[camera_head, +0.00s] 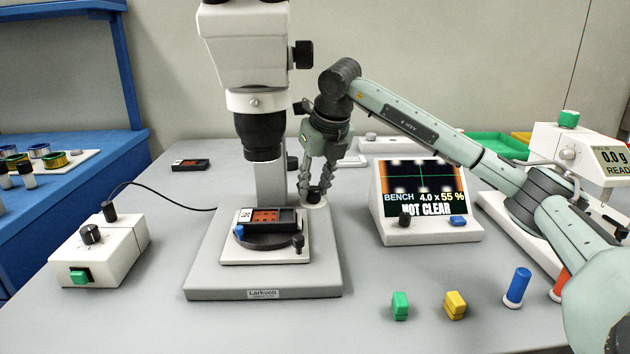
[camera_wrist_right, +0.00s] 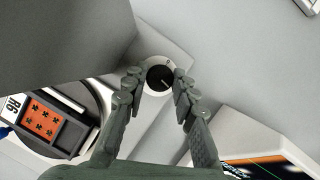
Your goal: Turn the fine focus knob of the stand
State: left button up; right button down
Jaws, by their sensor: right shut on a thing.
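The microscope stand (camera_head: 204,277) has a grey base with a white microscope head (camera_head: 245,45) above it. The fine focus knob (camera_head: 314,196) is a small black knob on a white round mount at the right rear of the base. My right gripper (camera_head: 314,190) points down over it, shut on the knob with a finger on each side. My left gripper is not in view.
A screen (camera_head: 420,190) right of the stand reads "BENCH 4.0 x 55 % NOT CLEAR". A black-and-orange chip carrier (camera_head: 267,220) lies on the stage under the lens. A white control box (camera_head: 98,248) stands left. Green (camera_head: 400,306) and yellow (camera_head: 455,305) blocks lie in front.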

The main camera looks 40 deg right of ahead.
aim_at(313, 190)
jog(key=shift+a+m+h+p, duration=0.1)
jog(key=shift+m+h+p, duration=0.4)
jog(key=shift+m, duration=1.3)
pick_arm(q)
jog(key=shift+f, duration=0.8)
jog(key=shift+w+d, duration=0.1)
pick_arm(e)
jog(key=shift+h, duration=0.3)
jog(key=c, duration=1.2)
grip_release()
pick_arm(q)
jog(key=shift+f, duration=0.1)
pick_arm(e)
notch_tip(313, 190, up, 10)
